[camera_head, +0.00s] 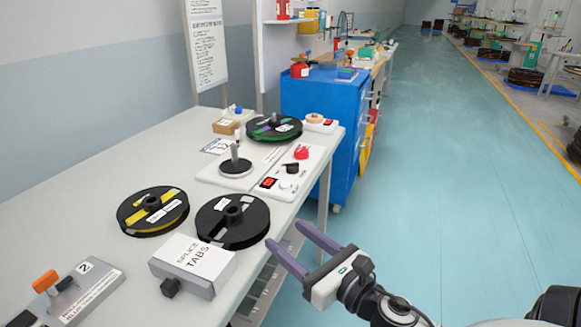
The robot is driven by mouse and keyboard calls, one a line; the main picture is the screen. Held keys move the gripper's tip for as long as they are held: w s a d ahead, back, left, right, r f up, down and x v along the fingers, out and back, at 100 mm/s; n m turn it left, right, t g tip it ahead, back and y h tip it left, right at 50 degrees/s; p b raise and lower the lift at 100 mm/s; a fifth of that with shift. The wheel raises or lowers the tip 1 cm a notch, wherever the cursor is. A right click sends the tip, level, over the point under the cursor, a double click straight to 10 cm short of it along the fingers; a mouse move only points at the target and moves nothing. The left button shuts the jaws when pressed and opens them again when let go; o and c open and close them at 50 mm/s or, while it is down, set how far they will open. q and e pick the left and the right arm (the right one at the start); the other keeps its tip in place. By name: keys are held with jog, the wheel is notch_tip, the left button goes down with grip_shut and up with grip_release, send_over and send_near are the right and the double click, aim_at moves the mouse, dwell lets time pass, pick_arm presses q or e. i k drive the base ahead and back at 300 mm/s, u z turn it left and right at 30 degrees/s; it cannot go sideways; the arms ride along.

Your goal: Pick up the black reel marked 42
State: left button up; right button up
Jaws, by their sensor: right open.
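A plain black reel (233,235) with a small white label lies flat on the table near its right edge; the number on its label is too small to read. A black reel with yellow on it (140,223) lies flat just to its left. My left gripper is not in view.
A splice tabs box (190,267) stands just in front of the reels. A station with an upright spindle (236,160) stands behind them, with a red display. A device with an orange lever (45,281) is at the near left. A blue cabinet (318,110) stands beyond the table.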

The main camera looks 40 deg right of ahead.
aim_at(284, 130)
jog(key=z, duration=1.2)
